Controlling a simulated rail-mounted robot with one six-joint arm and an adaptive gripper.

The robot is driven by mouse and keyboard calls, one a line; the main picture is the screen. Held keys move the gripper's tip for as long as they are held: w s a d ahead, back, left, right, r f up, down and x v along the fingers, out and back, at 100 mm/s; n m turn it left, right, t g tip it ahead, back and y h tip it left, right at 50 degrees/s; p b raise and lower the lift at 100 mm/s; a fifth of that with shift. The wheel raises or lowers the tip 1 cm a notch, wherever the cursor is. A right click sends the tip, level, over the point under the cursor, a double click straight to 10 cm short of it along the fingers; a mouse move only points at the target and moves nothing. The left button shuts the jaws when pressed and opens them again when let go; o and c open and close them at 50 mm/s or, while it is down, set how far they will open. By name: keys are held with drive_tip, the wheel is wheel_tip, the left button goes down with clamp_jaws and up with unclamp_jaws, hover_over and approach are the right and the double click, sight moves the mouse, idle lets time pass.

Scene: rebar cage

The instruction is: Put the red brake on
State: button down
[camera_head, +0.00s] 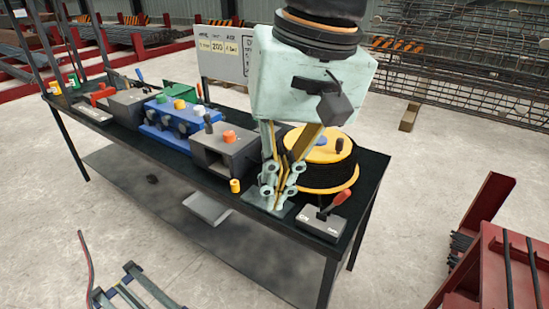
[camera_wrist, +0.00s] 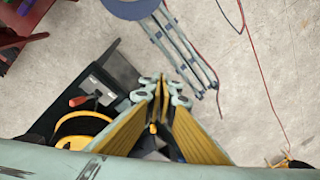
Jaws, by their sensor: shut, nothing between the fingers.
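The brake is a small grey box (camera_head: 320,224) with a lever whose red handle (camera_head: 341,198) leans up to the right. It sits at the near right corner of the black table, and "ON" is printed on the left of its top. In the wrist view, the red handle (camera_wrist: 78,101) is left of the fingers. My gripper (camera_head: 274,204) points down with its fingers together and empty, just left of the brake box and apart from the lever. The fingertips also show in the wrist view (camera_wrist: 161,84).
A yellow-flanged spool of black wire (camera_head: 333,172) stands behind the brake, close to my gripper's right side. A grey box with an orange knob (camera_head: 229,137), a yellow knob (camera_head: 235,186) and a blue control box (camera_head: 165,122) line the table leftward.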

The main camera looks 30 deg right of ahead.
drive_tip(key=shift+w+r+m+g+y+p, duration=1.05)
drive_tip(key=shift+w+m+p, duration=0.45)
drive_tip(key=shift+w+m, duration=1.55)
drive_tip(key=shift+w+d+f+m+g+y+p, duration=0.35)
drive_tip(key=shift+w+d+f+m+y, duration=1.45)
drive_tip(key=shift+d, duration=1.8)
drive_tip(key=shift+w+d+f+m+g+y+p, duration=0.15)
drive_tip(key=shift+w+d+f+m+y+p, duration=0.9)
drive_tip(key=shift+d+f+m, duration=1.95)
drive_tip(key=shift+w+d+f+m+g+y, duration=0.25)
drive_tip(key=shift+w+d+f+m+y, duration=1.25)
drive_tip(key=shift+d, duration=2.65)
drive_tip(key=s+d+f+m+t+y+p, duration=0.1)
drive_tip(key=s+d+f+m+t+y, duration=0.15)
drive_tip(key=d+m, duration=0.2)
drive_tip(key=s+d+f+m+t+y, duration=0.1)
drive_tip(key=d+f+m+y, duration=0.1)
drive_tip(key=d+f+m, duration=0.3)
drive_tip(key=s+d+f+m+t+y, duration=0.1)
drive_tip(key=s+d+f+m+t, duration=0.2)
drive_tip(key=s+d+f+t, duration=0.1)
drive_tip(key=s+d+f+m+t+y+b, duration=0.1)
drive_tip(key=s+d+f+m+t+y, duration=0.1)
drive_tip(key=s+f, duration=0.5)
drive_tip(key=shift+s+d+f+m+t, duration=0.3)
drive_tip(key=shift+s+d+m+t, duration=0.2)
drive_tip(key=shift+s+d+t, duration=0.6)
drive_tip(key=shift+a, duration=0.25)
